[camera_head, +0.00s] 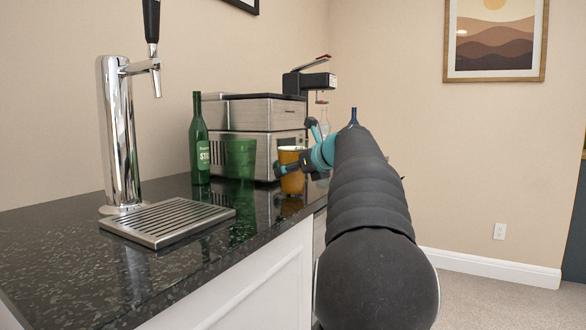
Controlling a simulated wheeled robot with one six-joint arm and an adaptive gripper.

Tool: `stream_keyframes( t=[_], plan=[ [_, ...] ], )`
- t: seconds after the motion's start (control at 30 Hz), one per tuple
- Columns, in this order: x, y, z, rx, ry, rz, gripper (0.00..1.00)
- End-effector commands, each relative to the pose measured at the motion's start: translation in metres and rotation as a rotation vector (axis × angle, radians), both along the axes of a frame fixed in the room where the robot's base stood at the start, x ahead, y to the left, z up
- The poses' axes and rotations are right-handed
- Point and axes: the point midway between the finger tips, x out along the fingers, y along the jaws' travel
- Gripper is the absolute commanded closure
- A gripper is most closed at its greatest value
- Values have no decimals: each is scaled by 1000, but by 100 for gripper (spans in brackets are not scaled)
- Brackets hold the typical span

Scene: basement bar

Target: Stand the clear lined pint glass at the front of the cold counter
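My gripper (298,148), with teal and black parts, is over the right part of the dark counter (70,245), at the far end of my arm. It is small and partly hidden by my arm, so I cannot tell how far its fingers are apart or whether they hold anything.
A chrome beer tap (122,140) and a slatted drip tray (168,222) are on the left. A green bottle (199,145) stands beside a steel appliance (215,143). A black-and-red device (308,82) is at the back. The counter's front left is clear.

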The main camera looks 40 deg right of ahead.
Motion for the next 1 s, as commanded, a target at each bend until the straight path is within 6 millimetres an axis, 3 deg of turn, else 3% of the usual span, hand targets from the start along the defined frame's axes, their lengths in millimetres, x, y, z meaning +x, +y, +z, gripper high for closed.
stream_keyframes(
  t=[0.23, 0.27, 0.33, 0.77, 1.0],
  plan=[
    [0, 0, -1, -1, -3, -1, 99],
    [0, 0, -2, 0, 0, 0, 24],
    [0, 0, -2, 0, 0, 0, 7],
    [-1, 0, 2, 0, 0, -1, 4],
    [-34, -1, 16, -1, -2, -3, 4]
  ],
)
